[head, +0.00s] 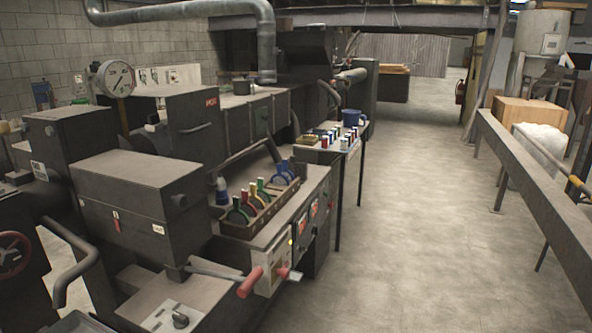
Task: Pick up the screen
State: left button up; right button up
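No object in the head view can be clearly told as the screen. A brown rack (262,213) on the machine bench at the centre holds several small upright pieces with green, yellow, red and blue parts; they are too small to tell whether any is a screen. Neither of my grippers shows in this view.
Dark machine boxes (140,200) fill the left, with a red-gripped lever (250,281) sticking out in front. A small table (327,152) behind the bench carries small coloured items and a blue mug (351,117). The floor (420,220) is clear up to the long rail (530,180) at right.

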aim_at(287, 173)
jog(key=i+l, duration=0.6)
jog(key=i, duration=0.15)
jog(key=i+l, duration=0.6)
jog(key=i, duration=0.15)
jog(key=i+l+u, duration=0.1)
jog(key=i+l, duration=0.5)
jog(key=i, duration=0.2)
